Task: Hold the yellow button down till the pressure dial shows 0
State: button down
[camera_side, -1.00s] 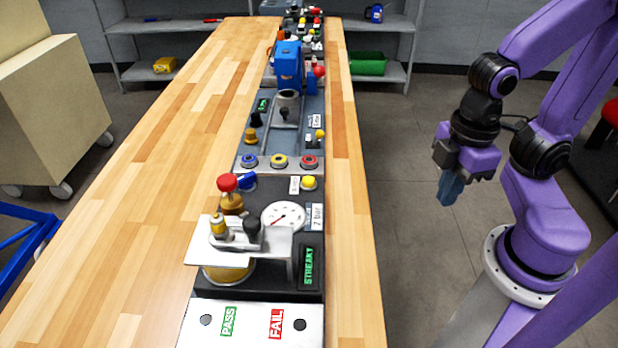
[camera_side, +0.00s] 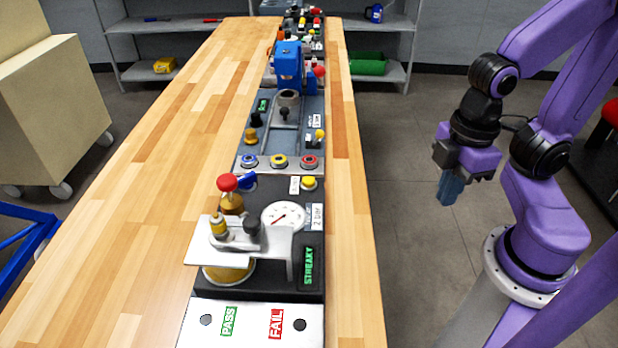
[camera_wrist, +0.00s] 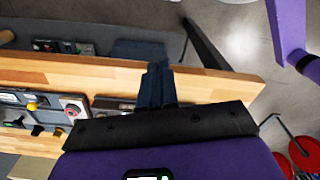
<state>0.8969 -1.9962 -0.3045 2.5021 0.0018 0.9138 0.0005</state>
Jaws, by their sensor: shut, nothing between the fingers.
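A yellow round button (camera_side: 309,183) sits on the dark panel just above the white pressure dial (camera_side: 284,215). The dial's red needle points toward the lower left; its numbers are too small to read. Another button with a yellow ring (camera_side: 279,161) sits between a blue and a red one on a grey strip. My gripper (camera_side: 449,190) is shut and empty, held off the right side of the bench, well apart from the buttons. In the wrist view its blue fingers (camera_wrist: 155,85) are together in front of the bench edge.
The wooden bench (camera_side: 150,180) carries a row of devices along its right part. Nearby stand a red knob (camera_side: 228,183), a white bracket (camera_side: 215,255), a green STREAKY display (camera_side: 309,267) and a PASS/FAIL plate (camera_side: 250,338). The floor between bench and arm is clear.

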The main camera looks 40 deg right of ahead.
notch_tip(320, 180, up, 3)
jog(key=m+t, duration=0.4)
jog(key=t, duration=0.5)
send_over(311, 182)
jog(key=shift+h, duration=0.4)
jog(key=shift+f, duration=4.4)
jog(key=shift+f, duration=0.1)
jog(key=shift+f, duration=0.35)
jog(key=shift+f, duration=0.45)
